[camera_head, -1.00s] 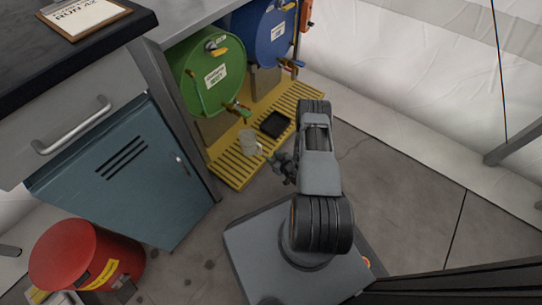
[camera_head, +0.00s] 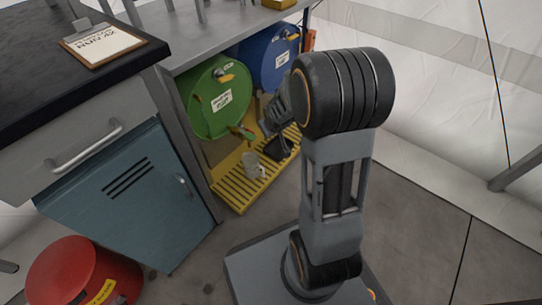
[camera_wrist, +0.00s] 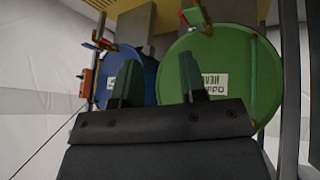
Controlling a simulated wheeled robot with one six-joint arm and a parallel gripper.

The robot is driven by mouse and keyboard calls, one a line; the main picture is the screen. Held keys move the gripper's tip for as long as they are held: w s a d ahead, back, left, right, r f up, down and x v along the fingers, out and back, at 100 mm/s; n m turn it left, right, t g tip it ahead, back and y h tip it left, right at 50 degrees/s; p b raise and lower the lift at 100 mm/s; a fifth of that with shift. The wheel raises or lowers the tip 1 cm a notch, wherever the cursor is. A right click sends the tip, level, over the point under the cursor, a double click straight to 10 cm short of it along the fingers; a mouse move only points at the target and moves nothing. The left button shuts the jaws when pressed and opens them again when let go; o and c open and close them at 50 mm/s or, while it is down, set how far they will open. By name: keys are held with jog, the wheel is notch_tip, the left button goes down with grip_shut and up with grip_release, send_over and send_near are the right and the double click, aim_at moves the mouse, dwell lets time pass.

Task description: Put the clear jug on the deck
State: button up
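A small clear jug (camera_head: 252,165) stands on the yellow slatted platform (camera_head: 232,192) below the drums in the head view. My gripper (camera_head: 268,122) is up in front of the drums, above and to the right of the jug, and apart from it. In the wrist view my gripper (camera_wrist: 160,80) shows two fingers spread apart with nothing between them. The jug does not show in the wrist view.
A green drum (camera_head: 216,98) and a blue drum (camera_head: 268,56) with taps lie behind the platform. A black tray (camera_head: 280,148) is right of the jug. A teal cabinet (camera_head: 130,195) and red bin (camera_head: 80,275) stand left. Floor (camera_head: 420,220) is clear at right.

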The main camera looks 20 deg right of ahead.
jog(key=s+a+r+g, duration=0.1)
jog(key=s+a+r, duration=0.2)
jog(key=s, duration=0.3)
jog(key=s+a+r+g+y, duration=0.1)
jog(key=s+a+r, duration=0.2)
jog(key=s, duration=0.3)
jog(key=s+a+r+m+g, duration=0.1)
jog(key=s+a+r, duration=0.2)
jog(key=s+r, duration=0.2)
jog(key=shift+s+g+y, duration=0.3)
jog(key=shift+s, duration=0.45)
jog(key=shift+a, duration=0.1)
